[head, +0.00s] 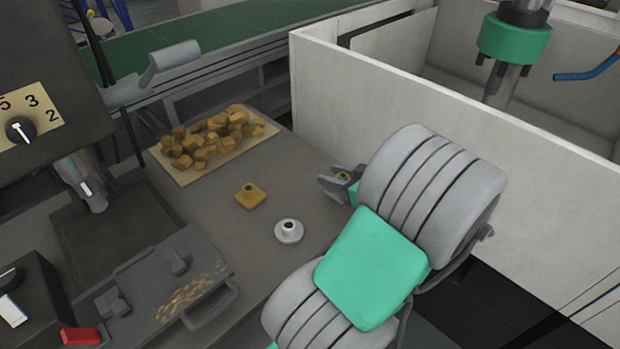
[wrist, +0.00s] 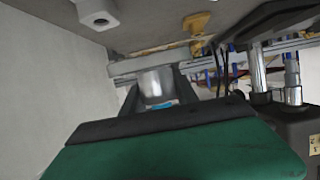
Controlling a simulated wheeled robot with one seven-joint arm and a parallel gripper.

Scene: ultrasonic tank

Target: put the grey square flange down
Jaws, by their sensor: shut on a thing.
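My gripper (head: 337,183) is shut on the grey square flange, beside the light wall at the right of the bench. In the wrist view a shiny grey part of the flange (wrist: 156,84) shows between the fingers. Its square outline is mostly hidden. In the head view only a small bit shows at the jaws, and I cannot tell whether it touches the bench. A separate pale grey flange with a raised collar (head: 288,231) stands on the bench, left of and nearer than my gripper. A brass-coloured square flange (head: 250,196) lies farther left.
A tray (head: 265,131) heaped with brass-coloured pieces is at the back. The light tank wall (head: 440,110) rises close to my gripper's right. A machine with a numbered dial (head: 20,130) and a grey plate with a handle (head: 205,305) are at left. Bare bench surrounds the loose flanges.

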